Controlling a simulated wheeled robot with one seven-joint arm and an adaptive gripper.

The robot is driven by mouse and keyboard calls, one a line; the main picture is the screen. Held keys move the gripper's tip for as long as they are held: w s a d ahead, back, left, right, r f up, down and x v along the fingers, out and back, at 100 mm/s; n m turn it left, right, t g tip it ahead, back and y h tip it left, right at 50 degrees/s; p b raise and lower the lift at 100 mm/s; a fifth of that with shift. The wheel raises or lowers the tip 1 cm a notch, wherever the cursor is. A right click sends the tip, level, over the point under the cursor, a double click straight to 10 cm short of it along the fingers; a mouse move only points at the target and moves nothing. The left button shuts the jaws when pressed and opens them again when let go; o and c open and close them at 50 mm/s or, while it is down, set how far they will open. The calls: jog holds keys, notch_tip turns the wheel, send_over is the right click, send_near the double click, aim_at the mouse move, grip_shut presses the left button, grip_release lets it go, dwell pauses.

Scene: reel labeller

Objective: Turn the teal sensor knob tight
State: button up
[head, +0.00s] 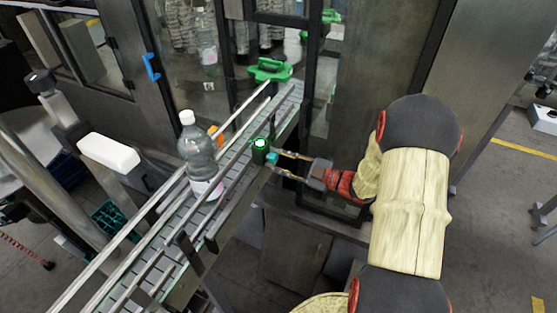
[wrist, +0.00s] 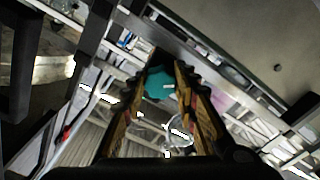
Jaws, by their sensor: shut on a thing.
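The teal sensor knob (head: 271,158) sits at the right side of the conveyor, just below a dark green cylindrical sensor body (head: 260,150). My gripper (head: 276,161) reaches it from the right, with its fingertips at the knob. In the wrist view the teal knob (wrist: 160,84) lies between the fingertips of my gripper (wrist: 164,80), and the fingers are shut on it. The fingers hide parts of the knob's sides. I cannot tell how tight the knob is.
A clear bottle with a white cap (head: 197,155) stands on the conveyor (head: 150,262), left of the sensor. Metal guide rails (head: 125,232) run along the belt. A green star wheel (head: 270,70) is at the far end. A dark machine frame (head: 345,100) stands behind my gripper.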

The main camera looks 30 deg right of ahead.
jog(key=o, duration=1.2)
jog(key=shift+c, duration=0.2)
jog(key=shift+s, duration=0.1)
jog(key=v, duration=1.2)
jog(key=shift+f, duration=0.1)
